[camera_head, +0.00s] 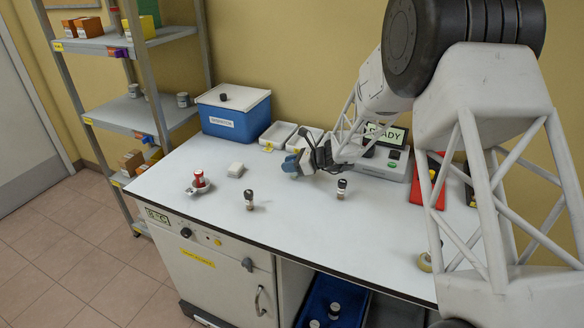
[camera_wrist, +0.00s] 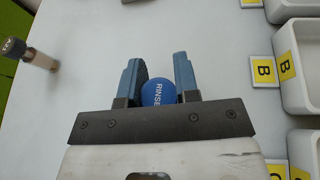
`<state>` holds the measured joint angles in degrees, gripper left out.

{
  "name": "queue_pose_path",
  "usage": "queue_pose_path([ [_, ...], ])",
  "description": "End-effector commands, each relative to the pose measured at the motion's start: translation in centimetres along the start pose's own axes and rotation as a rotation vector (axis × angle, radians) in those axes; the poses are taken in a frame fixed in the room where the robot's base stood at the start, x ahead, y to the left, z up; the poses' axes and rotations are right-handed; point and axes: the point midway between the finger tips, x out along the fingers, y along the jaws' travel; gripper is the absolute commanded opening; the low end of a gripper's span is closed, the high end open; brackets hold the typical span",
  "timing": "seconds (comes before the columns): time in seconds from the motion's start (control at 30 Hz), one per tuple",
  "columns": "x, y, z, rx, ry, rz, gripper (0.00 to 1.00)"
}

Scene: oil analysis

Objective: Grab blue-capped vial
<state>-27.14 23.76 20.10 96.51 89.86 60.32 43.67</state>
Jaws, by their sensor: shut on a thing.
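The blue-capped vial (camera_wrist: 157,93) is seen from above in the wrist view, with "RINSE" lettered on its round cap. It sits between the two blue fingers of my gripper (camera_wrist: 158,75), which is shut on it. The vial's body is hidden below the cap and the gripper. In the head view my gripper (camera_head: 298,164) is low over the white table, in front of the white trays. There the vial cannot be told apart from the blue fingers.
Two dark-capped vials (camera_head: 249,200) (camera_head: 341,190) stand on the table (camera_head: 300,225). White trays (camera_head: 278,135) labelled B and C are close by. A blue lidded box (camera_head: 236,117), a red item in a white holder (camera_head: 198,180) and a READY device (camera_head: 384,160) also stand there.

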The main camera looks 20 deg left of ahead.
Motion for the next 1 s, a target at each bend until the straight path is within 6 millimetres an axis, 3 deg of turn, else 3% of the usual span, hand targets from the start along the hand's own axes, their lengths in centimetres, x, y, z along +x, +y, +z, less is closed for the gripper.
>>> queue_pose_path([
  [0.27,-0.5,0.0,1.2,-0.002,-0.001,-0.001,0.06],
  [0.47,-1.5,0.0,3.6,-0.003,-0.001,-0.001,0.06],
  [1.0,-5.5,0.0,13.3,-0.003,-0.001,-0.001,0.06],
])
